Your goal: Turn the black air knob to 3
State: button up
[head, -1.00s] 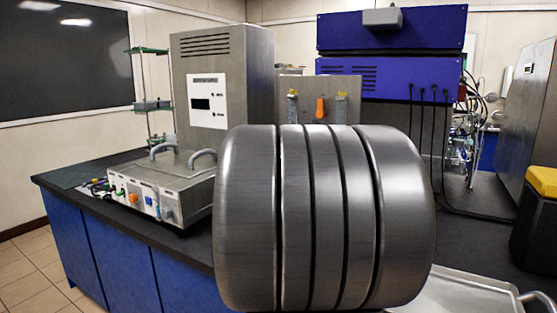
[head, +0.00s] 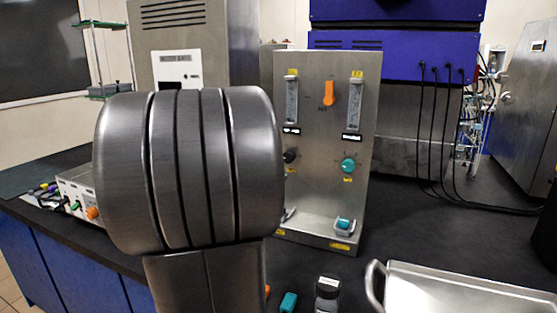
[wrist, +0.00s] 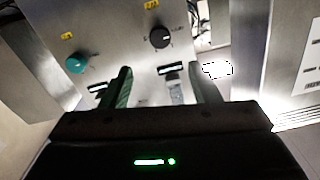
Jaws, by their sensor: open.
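The black air knob (head: 290,155) is on the left side of a steel panel (head: 312,190), just right of my arm in the head view. In the wrist view the black knob (wrist: 160,38) sits beyond and between my fingertips, with small scale marks beside it. I cannot read which number it points to. My gripper (wrist: 161,82) is open and empty, its two dark green fingers apart and not visibly touching the knob. In the head view the gripper is hidden behind my arm. A teal knob (head: 348,165) is on the right of the same panel; it also shows in the wrist view (wrist: 76,63).
The panel also carries two flow tubes (head: 355,100) and an orange lever (head: 329,93). A small jar (head: 327,293) and a teal item (head: 288,302) stand in front. A metal tray (head: 450,295) lies at the right. Bare black bench lies right of the panel.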

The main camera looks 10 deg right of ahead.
aim_at(289, 157)
jog(key=x, duration=1.1)
jog(key=shift+w, duration=0.25)
jog(key=shift+d, duration=0.15)
jog(key=shift+c, duration=0.5)
jog(key=c, duration=0.9)
jog(key=shift+f, duration=0.1)
